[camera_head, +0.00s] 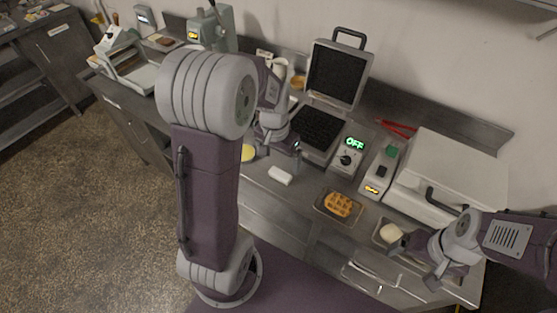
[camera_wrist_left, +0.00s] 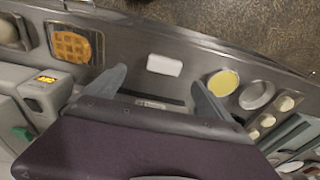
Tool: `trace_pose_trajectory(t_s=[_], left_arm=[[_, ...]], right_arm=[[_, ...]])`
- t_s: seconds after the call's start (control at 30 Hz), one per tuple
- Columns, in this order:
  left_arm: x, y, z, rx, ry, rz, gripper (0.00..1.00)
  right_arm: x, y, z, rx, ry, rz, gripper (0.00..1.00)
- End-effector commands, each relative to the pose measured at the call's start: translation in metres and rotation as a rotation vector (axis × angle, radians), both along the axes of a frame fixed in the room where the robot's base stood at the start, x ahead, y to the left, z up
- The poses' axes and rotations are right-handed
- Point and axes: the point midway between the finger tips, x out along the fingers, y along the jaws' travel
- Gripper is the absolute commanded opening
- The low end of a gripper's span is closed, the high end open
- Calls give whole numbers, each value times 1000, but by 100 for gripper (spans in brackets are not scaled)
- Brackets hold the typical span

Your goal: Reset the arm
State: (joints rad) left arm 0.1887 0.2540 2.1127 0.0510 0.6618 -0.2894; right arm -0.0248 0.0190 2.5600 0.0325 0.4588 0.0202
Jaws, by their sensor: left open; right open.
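My left gripper (camera_head: 294,150) hangs over the counter in front of the open waffle iron, partly hidden by my own arm. In the left wrist view its two fingers (camera_wrist_left: 160,84) are spread with nothing between them. A white block (camera_head: 280,175) lies on the counter just beyond the fingertips; it also shows in the left wrist view (camera_wrist_left: 164,65). My right gripper (camera_head: 420,262) is at the lower right, open, close to a pale round piece (camera_head: 391,231) in a small tray. I cannot tell whether it touches that piece.
The waffle iron (camera_head: 338,72) stands open, with a control box (camera_head: 347,158) reading OFF. A waffle (camera_head: 340,204) lies on a small tray. A yellow round (camera_wrist_left: 223,83) is near the left gripper. A white lidded appliance (camera_head: 450,170) and red tongs (camera_head: 398,128) are at right.

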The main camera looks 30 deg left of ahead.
Motion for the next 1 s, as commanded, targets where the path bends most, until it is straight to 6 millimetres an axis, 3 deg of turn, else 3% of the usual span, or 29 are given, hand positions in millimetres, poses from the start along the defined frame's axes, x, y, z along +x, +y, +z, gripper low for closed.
trace_pose_trajectory(t_s=[0.1, 0.2, 0.27, 1.0], left_arm=[[-51, -40, -10, -8, 11, 31, 94], [-86, -58, -18, -14, 13, 64, 94], [-98, -63, -21, -16, 14, 76, 94], [-101, -64, -22, -17, 15, 85, 94]], right_arm=[[0, 0, 0, 0, 0, 0, 91], [0, 0, 0, 0, 0, 0, 91], [0, 0, 0, 0, 0, 0, 91], [0, 0, 0, 0, 0, 0, 91]])
